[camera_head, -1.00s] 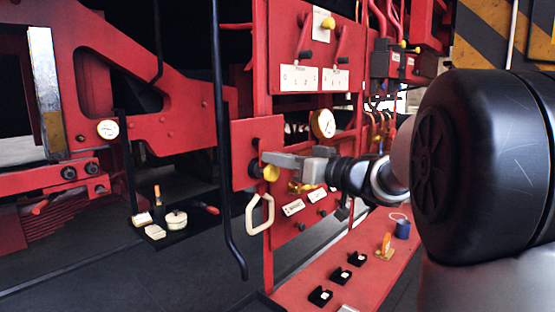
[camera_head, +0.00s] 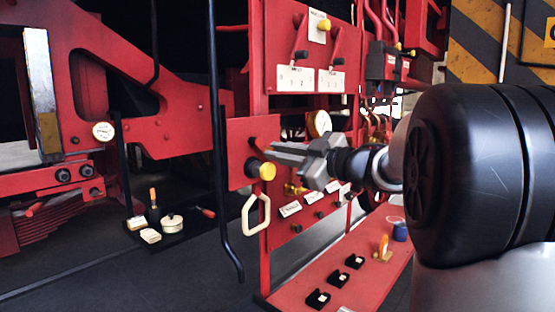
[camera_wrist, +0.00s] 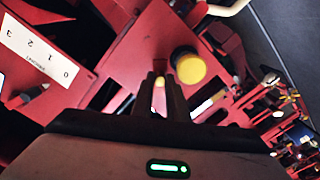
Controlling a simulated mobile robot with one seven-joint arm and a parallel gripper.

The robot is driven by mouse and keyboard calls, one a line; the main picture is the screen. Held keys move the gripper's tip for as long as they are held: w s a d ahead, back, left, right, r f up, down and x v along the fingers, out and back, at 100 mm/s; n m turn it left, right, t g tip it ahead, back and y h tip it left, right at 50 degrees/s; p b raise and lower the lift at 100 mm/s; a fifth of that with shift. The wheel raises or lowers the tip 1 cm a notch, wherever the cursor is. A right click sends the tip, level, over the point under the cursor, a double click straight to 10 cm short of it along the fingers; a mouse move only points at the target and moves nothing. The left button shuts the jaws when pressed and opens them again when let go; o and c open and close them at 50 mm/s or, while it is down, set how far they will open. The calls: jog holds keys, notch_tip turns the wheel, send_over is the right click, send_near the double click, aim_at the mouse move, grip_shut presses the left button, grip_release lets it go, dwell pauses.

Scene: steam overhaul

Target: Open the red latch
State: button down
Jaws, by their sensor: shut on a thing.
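A square red plate (camera_head: 238,160) stands at the front left edge of the red panel, with a black knob with a yellow cap (camera_head: 267,171) on it; in the wrist view the yellow cap (camera_wrist: 191,69) is just right of my fingertips. My gripper (camera_head: 276,149) reaches in from the right, its fingers pointing left in front of the plate. In the wrist view my gripper (camera_wrist: 160,86) has its fingers close together on a small part between them, seemingly the red latch. The fingers hide most of that part, so its shape is unclear.
A cream loop handle (camera_head: 252,214) hangs just below the plate. A black vertical bar (camera_head: 217,90) stands left of it. A pressure gauge (camera_head: 319,122) and white labels are on the panel. A red bench (camera_head: 333,277) with small black trays lies below.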

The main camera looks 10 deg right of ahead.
jog(key=n, duration=0.1)
jog(key=n+b, duration=0.1)
jog(key=n, duration=0.2)
jog(key=shift+w+d+r+b, duration=0.15)
jog(key=shift+d+r+b, duration=0.1)
jog(key=shift+r+b, duration=0.15)
jog(key=shift+d+r+n+b, duration=0.1)
jog(key=shift+r+n+b, duration=0.15)
jog(key=shift+n, duration=0.55)
jog(key=shift+r+n+b, duration=0.1)
jog(key=shift+n+b, duration=0.2)
jog(key=shift+n, duration=0.5)
jog(key=c, duration=1.7)
grip_release()
jog(key=shift+r, duration=0.1)
jog(key=shift+d, duration=0.1)
jog(key=v, duration=1.7)
